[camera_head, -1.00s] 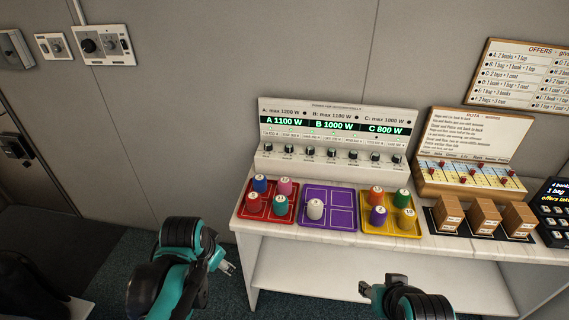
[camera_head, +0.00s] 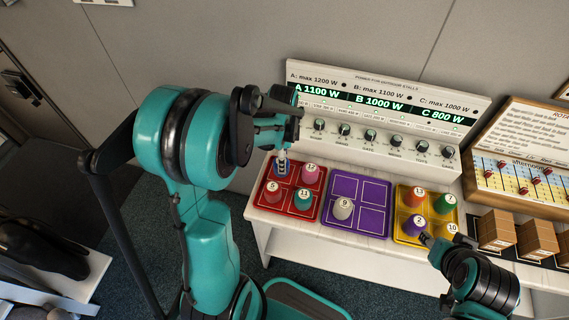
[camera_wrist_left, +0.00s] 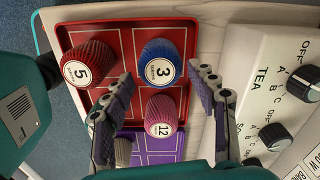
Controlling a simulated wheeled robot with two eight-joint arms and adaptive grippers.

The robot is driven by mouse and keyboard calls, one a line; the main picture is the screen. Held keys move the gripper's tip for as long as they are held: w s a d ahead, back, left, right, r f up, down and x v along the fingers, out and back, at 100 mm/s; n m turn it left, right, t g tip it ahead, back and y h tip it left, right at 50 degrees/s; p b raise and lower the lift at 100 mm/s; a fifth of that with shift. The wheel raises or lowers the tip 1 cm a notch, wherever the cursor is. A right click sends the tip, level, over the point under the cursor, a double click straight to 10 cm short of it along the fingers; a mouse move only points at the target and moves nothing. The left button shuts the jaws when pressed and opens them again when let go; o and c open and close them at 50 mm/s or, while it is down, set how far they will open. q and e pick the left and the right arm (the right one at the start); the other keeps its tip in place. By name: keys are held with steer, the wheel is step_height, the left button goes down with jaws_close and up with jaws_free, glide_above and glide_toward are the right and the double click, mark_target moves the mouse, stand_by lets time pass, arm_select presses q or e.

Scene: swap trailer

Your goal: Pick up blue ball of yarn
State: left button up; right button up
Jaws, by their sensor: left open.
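The blue ball of yarn, labelled 3 (camera_head: 281,168), stands in the back left compartment of the red tray (camera_head: 268,210). In the left wrist view the blue ball (camera_wrist_left: 160,50) shows just ahead of my left fingers, near the gap between them. My left gripper (camera_head: 282,150) is open, points down above the blue ball and partly covers it in the head view. In the left wrist view my left gripper (camera_wrist_left: 163,95) is empty. My right gripper (camera_head: 428,240) is low beside the purple yarn ball (camera_head: 415,224); its jaws are too small to judge.
The red tray also holds a pink ball (camera_head: 310,174), a red ball (camera_head: 273,191) and a teal ball (camera_head: 303,199). A purple tray (camera_head: 372,217) holds a white ball (camera_head: 343,208). A yellow tray (camera_head: 400,195) stands to the right. The control panel (camera_head: 400,118) rises behind.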

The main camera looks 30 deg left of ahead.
arm_select(q)
steer(key=f, duration=0.1)
steer(key=f+b, duration=0.1)
steer(key=f, duration=0.1)
steer(key=f+b, duration=0.1)
steer(key=f, duration=0.1)
steer(key=shift+a+f, duration=0.2)
steer(key=shift+a, duration=0.05)
steer(key=c, duration=0.9)
steer(key=shift+r, duration=0.1)
